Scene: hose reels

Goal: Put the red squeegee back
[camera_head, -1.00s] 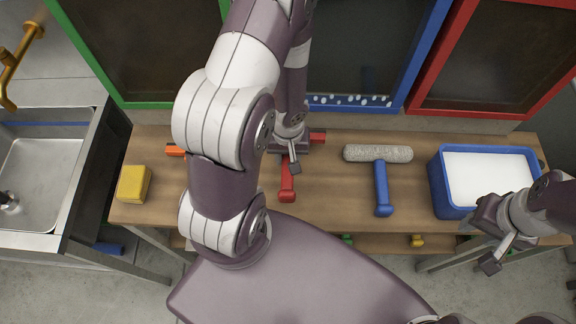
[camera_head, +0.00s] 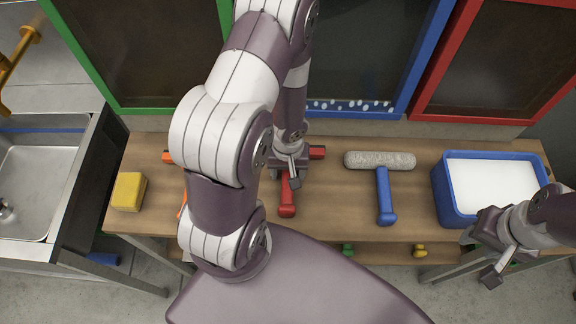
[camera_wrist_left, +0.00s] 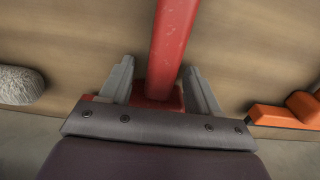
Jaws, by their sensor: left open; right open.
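The red squeegee (camera_head: 287,196) lies on the wooden bench, its handle toward me and its crosswise head partly hidden under my left gripper (camera_head: 291,172). In the left wrist view the red handle (camera_wrist_left: 172,45) runs between the two open fingers of my left gripper (camera_wrist_left: 160,85), with a gap on each side. The fingers point along the handle, near where it meets the head. My right gripper (camera_head: 482,258) is open and empty at the bench's front right, in front of the blue tub.
A blue-handled roller (camera_head: 384,190) lies right of the squeegee, and a blue tub (camera_head: 455,208) with white contents stands farther right. An orange tool (camera_head: 167,157) is partly hidden behind my left arm. A yellow sponge (camera_head: 128,191) sits left, beside the sink (camera_head: 40,185). Framed panels stand behind.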

